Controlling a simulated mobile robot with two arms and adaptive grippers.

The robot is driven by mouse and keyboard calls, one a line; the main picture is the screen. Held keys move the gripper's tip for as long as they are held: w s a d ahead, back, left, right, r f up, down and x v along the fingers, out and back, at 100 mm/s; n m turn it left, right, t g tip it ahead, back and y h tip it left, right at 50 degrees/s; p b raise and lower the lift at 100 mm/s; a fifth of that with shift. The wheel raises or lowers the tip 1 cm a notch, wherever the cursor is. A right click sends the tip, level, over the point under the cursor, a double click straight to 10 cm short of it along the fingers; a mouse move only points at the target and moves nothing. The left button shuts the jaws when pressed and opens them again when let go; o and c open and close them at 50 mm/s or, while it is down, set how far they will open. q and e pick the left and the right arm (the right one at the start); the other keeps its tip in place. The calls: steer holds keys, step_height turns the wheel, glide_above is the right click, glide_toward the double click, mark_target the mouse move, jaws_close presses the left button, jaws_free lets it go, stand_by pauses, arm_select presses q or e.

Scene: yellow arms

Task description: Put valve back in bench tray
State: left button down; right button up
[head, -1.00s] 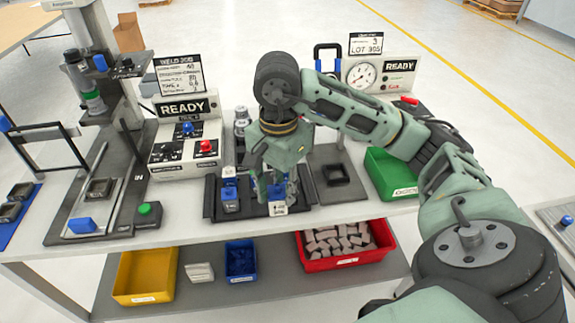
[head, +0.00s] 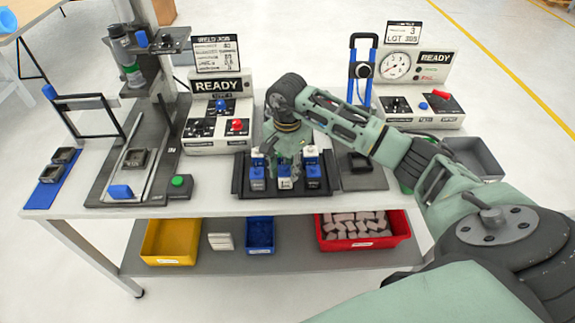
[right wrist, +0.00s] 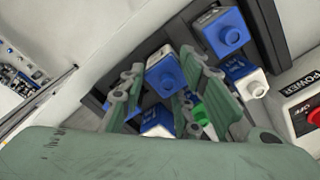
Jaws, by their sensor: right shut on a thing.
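The dark bench tray (head: 240,186) sits at the middle front of the bench and holds several blue-and-white valves, among them one at its left (head: 257,177) and one at its right (head: 313,174). My right gripper (head: 286,160) is over the tray, pointing down. In the right wrist view its green fingers (right wrist: 163,84) are shut on a blue-and-white valve (right wrist: 163,72). That valve is over or in the tray; I cannot tell whether it touches the tray floor. Other valves (right wrist: 226,34) stand close beside the fingers. My left gripper is not in view.
A control box with READY sign (head: 218,128) stands behind left, a gauge box (head: 420,98) behind right. A dark fixture (head: 358,168) is right of the tray. A press stand (head: 140,75) is at left. Yellow (head: 170,243), blue (head: 260,236) and red bins (head: 362,246) are on the lower shelf.

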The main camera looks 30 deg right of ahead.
steer(key=shift+f, duration=0.25)
steer(key=shift+f+b, duration=0.2)
steer(key=shift+b, duration=0.1)
steer(key=o, duration=1.2)
